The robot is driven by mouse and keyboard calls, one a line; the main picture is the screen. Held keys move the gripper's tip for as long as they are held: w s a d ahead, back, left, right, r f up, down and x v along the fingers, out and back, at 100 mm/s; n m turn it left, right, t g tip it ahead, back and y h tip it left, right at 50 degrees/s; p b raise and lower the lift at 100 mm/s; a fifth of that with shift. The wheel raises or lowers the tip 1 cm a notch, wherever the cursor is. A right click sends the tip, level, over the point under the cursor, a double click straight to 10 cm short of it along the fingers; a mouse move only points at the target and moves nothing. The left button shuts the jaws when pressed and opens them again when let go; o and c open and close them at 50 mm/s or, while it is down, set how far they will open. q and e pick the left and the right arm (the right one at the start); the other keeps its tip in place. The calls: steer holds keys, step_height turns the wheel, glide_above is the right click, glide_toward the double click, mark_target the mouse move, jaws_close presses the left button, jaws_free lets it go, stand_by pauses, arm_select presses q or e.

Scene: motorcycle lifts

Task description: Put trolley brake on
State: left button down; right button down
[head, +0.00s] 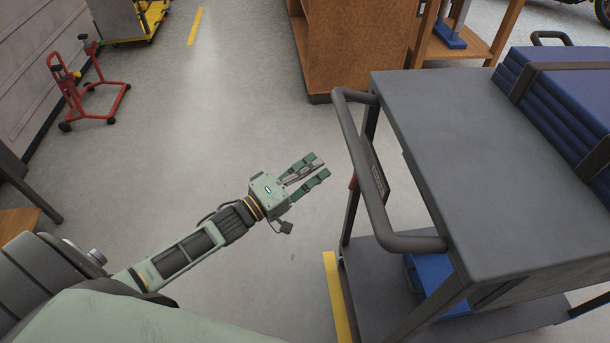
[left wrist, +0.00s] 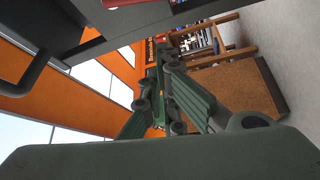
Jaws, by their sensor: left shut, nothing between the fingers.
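The grey trolley (head: 455,150) stands on the right in the head view, with its dark curved push handle (head: 363,175) on its left end. A small red part (head: 352,184) shows beneath the handle, mostly hidden; whether it is the brake cannot be told. My left gripper (head: 319,166) is shut and empty, left of the handle and apart from it. In the left wrist view its green fingers (left wrist: 172,85) show, with a dark bar of the handle (left wrist: 35,70) at the left and a red piece (left wrist: 118,3) at the top edge. My right gripper is not in view.
Blue folded mats (head: 560,105) lie on the trolley top, and a blue item (head: 432,275) is on its lower shelf. A wooden cabinet (head: 355,45) stands behind. A red wheeled stand (head: 88,95) is at the far left. The floor (head: 200,120) between is clear.

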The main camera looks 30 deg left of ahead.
mark_target(355, 180)
arm_select(q)
steer(key=d, duration=0.1)
steer(key=w+d, duration=0.1)
steer(key=d, duration=0.1)
steer(key=w+d+b, duration=0.1)
steer(key=d, duration=0.1)
steer(key=shift+f, duration=0.2)
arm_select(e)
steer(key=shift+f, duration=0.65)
arm_select(q)
steer(key=n+p, duration=0.1)
steer(key=p, duration=0.2)
steer(key=s+f+n+g+y+p, duration=0.1)
steer(key=n+p, duration=0.1)
steer(key=p, duration=0.2)
steer(key=shift+d+f, duration=0.1)
steer(key=shift+d, duration=0.25)
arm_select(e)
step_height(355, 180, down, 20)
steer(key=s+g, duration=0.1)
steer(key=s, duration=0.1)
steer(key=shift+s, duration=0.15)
arm_select(q)
steer(key=shift+p, duration=0.3)
